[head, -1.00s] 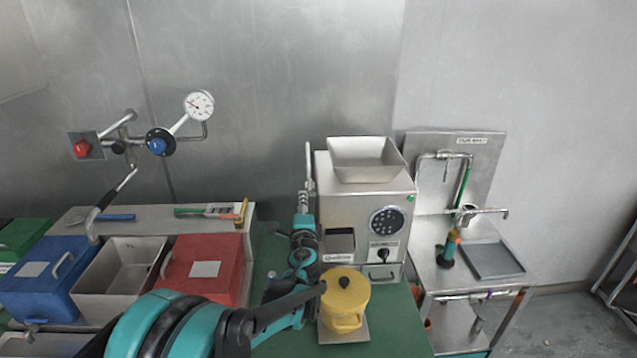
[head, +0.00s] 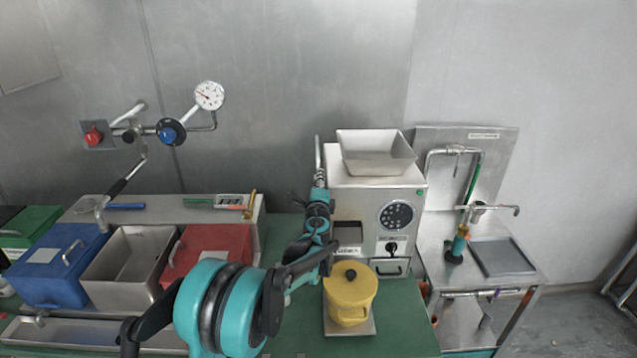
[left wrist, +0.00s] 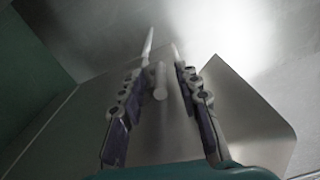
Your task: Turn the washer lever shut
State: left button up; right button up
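The washer station (head: 466,150) stands at the right in the head view, a steel back panel with bent pipework, a green upright rod and a sideways metal arm (head: 500,209). I cannot tell which part is its lever. My left gripper (head: 319,155) points upward beside the left side of the grinder, apart from the washer in the picture. In the left wrist view my left gripper (left wrist: 163,45) has its fingers apart with a short pale rod (left wrist: 160,82) showing between them; contact is unclear.
The steel grinder (head: 375,205) with its hopper (head: 375,154) stands in the middle, a yellow canister (head: 350,290) before it. Blue (head: 55,273), grey (head: 130,260) and red (head: 210,245) bins stand left. A gauge (head: 209,96) and pipework are on the wall.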

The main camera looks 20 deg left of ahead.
pick_arm(q)
grip_shut()
jog(key=shift+s+a+m+h, duration=0.1)
jog(key=shift+a+m+h, duration=0.2)
jog(key=shift+m+h, duration=0.65)
grip_release()
jog(key=shift+s, duration=0.1)
